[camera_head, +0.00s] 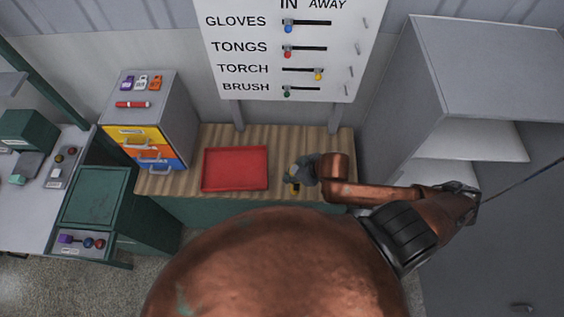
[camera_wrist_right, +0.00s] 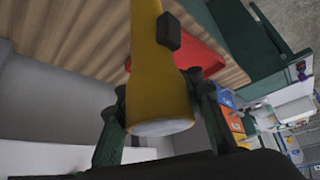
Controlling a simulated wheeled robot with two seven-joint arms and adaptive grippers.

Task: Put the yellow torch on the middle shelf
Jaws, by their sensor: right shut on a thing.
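The yellow torch (camera_wrist_right: 158,75) fills the middle of the right wrist view, with a pale round end and a dark block on its side. My right gripper (camera_wrist_right: 165,115) is shut on it, a dark finger on each side. In the head view the right gripper (camera_head: 301,174) is small, over the right part of the bench, with a bit of the yellow torch (camera_head: 294,189) below it. Whether the torch touches the bench is unclear. A grey cabinet (camera_head: 484,70) with pale shelves (camera_head: 470,140) stands at the right; its lower inside is partly hidden by my arm. My left gripper is not in view.
A red tray (camera_head: 236,169) lies on the wooden bench (camera_head: 180,184), left of the gripper. A drawer unit (camera_head: 150,115) stands at the bench's left end. A sign board (camera_head: 285,50) with sliders stands behind; its torch slider is at the right.

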